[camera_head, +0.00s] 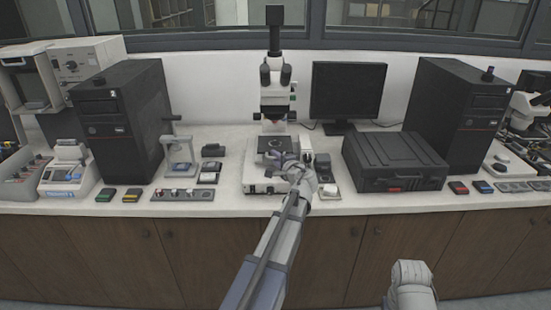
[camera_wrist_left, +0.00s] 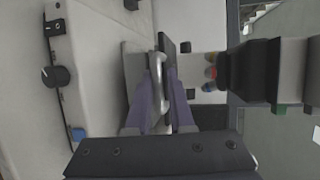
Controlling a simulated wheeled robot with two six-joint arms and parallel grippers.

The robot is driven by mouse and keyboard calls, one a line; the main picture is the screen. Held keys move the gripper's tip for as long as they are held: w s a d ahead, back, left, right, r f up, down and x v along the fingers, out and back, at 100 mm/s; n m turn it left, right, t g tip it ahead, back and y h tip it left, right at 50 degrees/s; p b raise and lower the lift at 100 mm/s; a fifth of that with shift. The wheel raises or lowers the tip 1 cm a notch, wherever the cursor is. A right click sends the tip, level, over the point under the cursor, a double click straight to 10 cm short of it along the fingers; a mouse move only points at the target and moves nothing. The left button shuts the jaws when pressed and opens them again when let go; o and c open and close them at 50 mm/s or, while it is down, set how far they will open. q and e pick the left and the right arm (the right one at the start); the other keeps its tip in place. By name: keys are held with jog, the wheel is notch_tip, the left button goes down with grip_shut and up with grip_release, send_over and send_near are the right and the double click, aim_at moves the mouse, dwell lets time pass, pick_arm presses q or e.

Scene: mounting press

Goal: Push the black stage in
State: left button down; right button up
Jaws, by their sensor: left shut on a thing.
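The black stage (camera_head: 270,145) sits on the white microscope's base in the middle of the bench. In the left wrist view its dark plate (camera_wrist_left: 170,48) shows edge-on, with a pale bar handle (camera_wrist_left: 161,68) along its edge. My left gripper (camera_head: 285,160) is at the front of the stage. In the left wrist view its two purple fingers (camera_wrist_left: 163,95) lie on either side of the handle, shut on it. The arm partly hides the stage front in the head view. My right gripper is out of view; only part of that arm shows.
The microscope (camera_head: 275,95) rises behind the stage. A black case (camera_head: 395,165) stands to the right, with a monitor (camera_head: 347,90) behind. A small stand (camera_head: 180,155) and a black computer tower (camera_head: 118,120) are to the left. Small boxes stand close right of my left gripper.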

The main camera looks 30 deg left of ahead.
pick_arm(q)
jog(key=shift+f, duration=0.1)
jog(key=w+a, duration=0.2)
jog(key=w, duration=0.1)
jog(key=shift+w+a, duration=0.1)
jog(key=shift+w, duration=0.2)
jog(key=c, duration=0.9)
grip_release()
jog(key=p+v, duration=0.1)
jog(key=v, duration=0.7)
jog(key=shift+p, duration=0.35)
